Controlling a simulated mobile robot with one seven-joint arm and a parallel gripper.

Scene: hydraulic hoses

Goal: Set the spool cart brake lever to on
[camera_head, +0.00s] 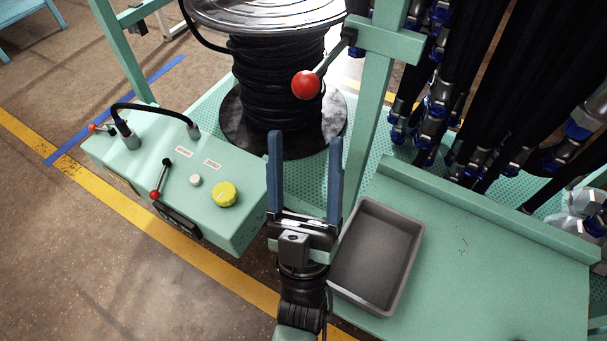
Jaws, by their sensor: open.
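The lever with a large red ball knob (306,85) is mounted on the green upright post of the spool cart, and its dark rod slants down to the left from the pivot. The spool (277,95) of black hose stands behind it. My gripper (305,140) is open and empty, with its two blue fingers pointing up the picture. The fingertips are below the red knob in the picture and apart from it. No on or off marking by this lever is readable.
A green control box (230,180) at left carries a small red-tipped lever (155,194), a yellow knob (223,194) and a cable. A grey tray (409,250) lies on the green bench (490,270) to the right. Black hoses (490,90) with blue fittings hang at upper right.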

